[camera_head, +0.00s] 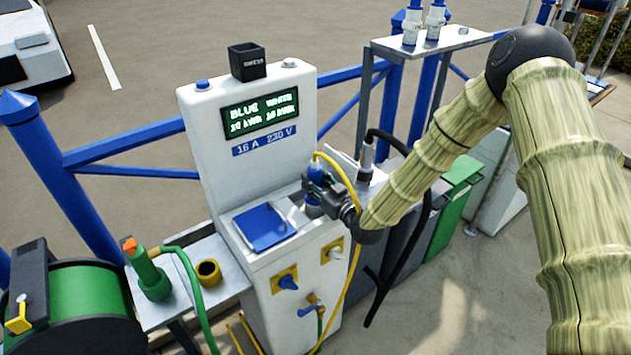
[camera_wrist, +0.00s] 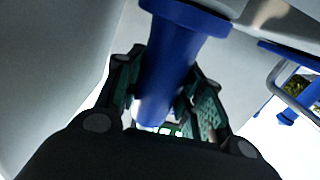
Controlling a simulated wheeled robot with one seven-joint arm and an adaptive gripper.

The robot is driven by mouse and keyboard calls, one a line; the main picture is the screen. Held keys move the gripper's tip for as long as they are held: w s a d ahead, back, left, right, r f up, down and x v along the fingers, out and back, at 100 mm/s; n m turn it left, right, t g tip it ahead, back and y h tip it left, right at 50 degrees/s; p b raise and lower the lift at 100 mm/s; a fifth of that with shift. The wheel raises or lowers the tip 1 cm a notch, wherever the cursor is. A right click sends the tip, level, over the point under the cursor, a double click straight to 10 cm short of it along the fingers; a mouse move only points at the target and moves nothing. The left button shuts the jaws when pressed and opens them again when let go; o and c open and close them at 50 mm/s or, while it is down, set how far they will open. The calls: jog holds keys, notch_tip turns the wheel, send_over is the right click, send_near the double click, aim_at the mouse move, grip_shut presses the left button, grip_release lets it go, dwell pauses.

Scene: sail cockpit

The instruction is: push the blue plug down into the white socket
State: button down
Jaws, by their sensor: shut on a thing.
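The blue plug (camera_head: 316,169) stands about upright over the ledge of the white power pedestal (camera_head: 222,113), with a yellow cable at its top. My gripper (camera_head: 318,183) reaches it from the right and is shut on it. In the wrist view the blue plug (camera_wrist: 168,75) lies between the two fingers of my gripper (camera_wrist: 160,100), its wide collar at the top edge. A blue part shows just below my gripper in the head view. The white socket is not clearly visible there; my gripper covers that spot, so I cannot tell how deep the plug sits.
A blue pad (camera_head: 263,227) lies on the ledge left of my gripper. The yellow cable (camera_head: 353,205) hangs on the right. A grey plug with a black cable (camera_head: 366,160) stands close behind. A green hose reel (camera_head: 90,305) is at lower left.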

jog(key=shift+f, duration=0.15)
jog(key=c, duration=1.2)
grip_release()
jog(key=shift+v, duration=5.5)
